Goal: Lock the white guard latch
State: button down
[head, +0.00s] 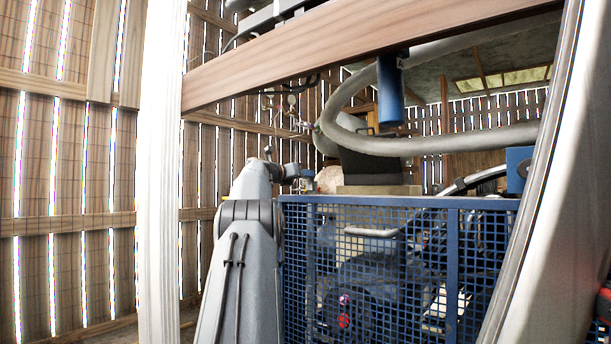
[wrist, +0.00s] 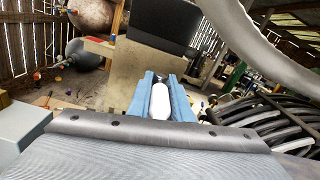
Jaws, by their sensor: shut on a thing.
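In the wrist view, my gripper (wrist: 163,78) has two blue fingers on either side of a smooth white rounded piece (wrist: 160,102). It looks like the white guard latch, and the fingers are closed on it. Its lower end and mount are hidden, so I cannot tell its locked state. In the head view, the blue mesh guard (head: 397,202) stands around dark machinery. My grey arm reaches up at the guard's left side, with its wrist near the top left corner. My fingers and the latch are too small to make out clearly there.
A wooden beam (head: 350,45) crosses above, with a white post (head: 160,170) at left. A thick grey hose (head: 440,142) loops over the guard beside a blue cylinder (head: 391,92). Dark coiled hoses (wrist: 265,125) lie at right in the wrist view.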

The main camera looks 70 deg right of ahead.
jog(key=shift+w+f, duration=0.1)
jog(key=shift+f, duration=0.3)
jog(key=c, duration=1.6)
grip_release()
jog(key=shift+w, duration=0.2)
jog(key=shift+s+r, duration=0.25)
jog(key=shift+b+v, duration=0.8)
jog(key=shift+v, duration=3.15)
